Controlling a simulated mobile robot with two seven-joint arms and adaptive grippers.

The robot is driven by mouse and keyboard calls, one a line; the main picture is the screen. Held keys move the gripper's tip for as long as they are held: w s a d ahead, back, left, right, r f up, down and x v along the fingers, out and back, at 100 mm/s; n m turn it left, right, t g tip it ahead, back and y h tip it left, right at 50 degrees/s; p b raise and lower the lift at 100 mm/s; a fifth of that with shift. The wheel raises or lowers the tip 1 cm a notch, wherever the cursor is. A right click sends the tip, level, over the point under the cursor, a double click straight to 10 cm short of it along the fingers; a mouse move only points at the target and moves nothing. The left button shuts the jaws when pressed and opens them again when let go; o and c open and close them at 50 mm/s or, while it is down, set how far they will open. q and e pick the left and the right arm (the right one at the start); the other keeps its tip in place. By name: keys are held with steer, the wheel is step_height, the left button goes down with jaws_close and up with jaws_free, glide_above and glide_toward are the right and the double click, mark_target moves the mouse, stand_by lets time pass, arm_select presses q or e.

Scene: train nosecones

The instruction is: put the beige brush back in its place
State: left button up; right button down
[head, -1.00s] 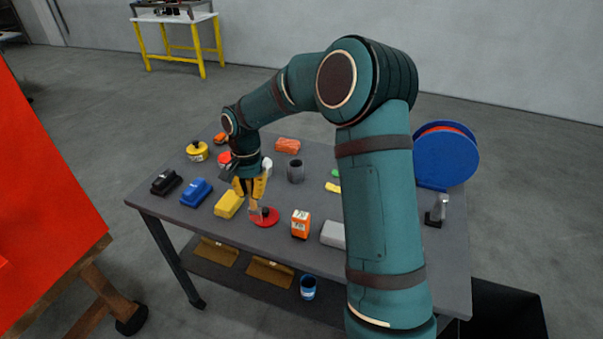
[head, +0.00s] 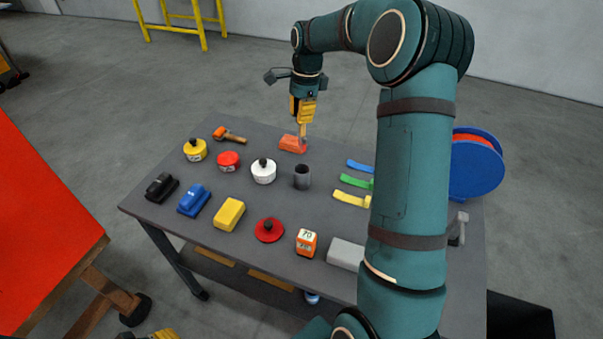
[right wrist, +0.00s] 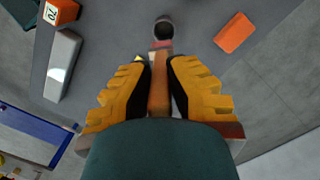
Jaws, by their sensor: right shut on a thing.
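My right gripper (head: 303,112) is shut on the beige brush (head: 302,130) and holds it above the back edge of the table, by the orange block (head: 293,144). In the right wrist view the brush's brown-beige handle (right wrist: 159,92) runs between the two yellow fingers. The brush's far end is hard to make out. The dark grey cup (head: 302,178) stands upright and shows no brush in it; it also shows in the right wrist view (right wrist: 163,30), beyond the brush. Yellow parts of what looks like my left gripper (head: 162,334) show at the bottom left edge, mostly cut off.
The grey table (head: 330,225) carries a white lidded pot (head: 263,171), a red lid (head: 269,229), an orange box marked 70 (head: 306,242), a grey block (head: 346,253) and several coloured strips (head: 352,198). A blue spool (head: 476,165) stands at the right.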

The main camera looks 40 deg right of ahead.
mark_target(301, 142)
steer(key=shift+w+d+r, duration=0.1)
steer(key=shift+w+d, duration=0.05)
steer(key=shift+f, duration=0.25)
step_height(301, 142, down, 5)
steer(key=shift+f, duration=0.1)
step_height(301, 142, down, 4)
steer(key=shift+f, duration=0.1)
